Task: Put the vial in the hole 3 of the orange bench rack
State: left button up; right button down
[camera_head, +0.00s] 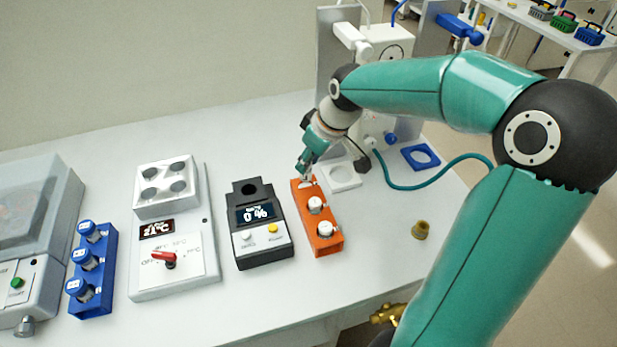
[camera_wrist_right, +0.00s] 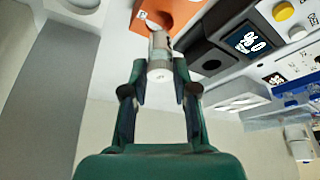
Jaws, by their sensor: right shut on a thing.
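The orange bench rack (camera_head: 322,248) stands right of the middle of the table, with two white-capped vials (camera_head: 315,203) in its middle and near holes. My right gripper (camera_head: 306,172) is at the rack's far end. In the right wrist view my fingers (camera_wrist_right: 160,82) are shut on a vial (camera_wrist_right: 158,66) with a white cap. Its lower end meets the orange rack (camera_wrist_right: 180,12) in that view. I cannot tell how deep it is in the far hole. The left gripper is not in view.
Left of the rack stand a black meter (camera_head: 262,245), a white heating block (camera_head: 180,265) and a blue rack (camera_head: 95,285) of capped vials. White (camera_head: 343,177) and blue (camera_head: 421,157) square holders lie right of the gripper. A small brown cup (camera_head: 420,230) stands on clear table.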

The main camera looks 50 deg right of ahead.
aim_at(309, 182)
jog(key=shift+f, duration=2.85)
jog(key=shift+f, duration=0.1)
jog(key=shift+f, duration=0.15)
jog(key=c, duration=0.9)
grip_release()
jog(key=shift+r, duration=0.2)
jog(key=v, duration=1.2)
jog(key=shift+b, duration=0.4)
jog(key=shift+r, duration=0.1)
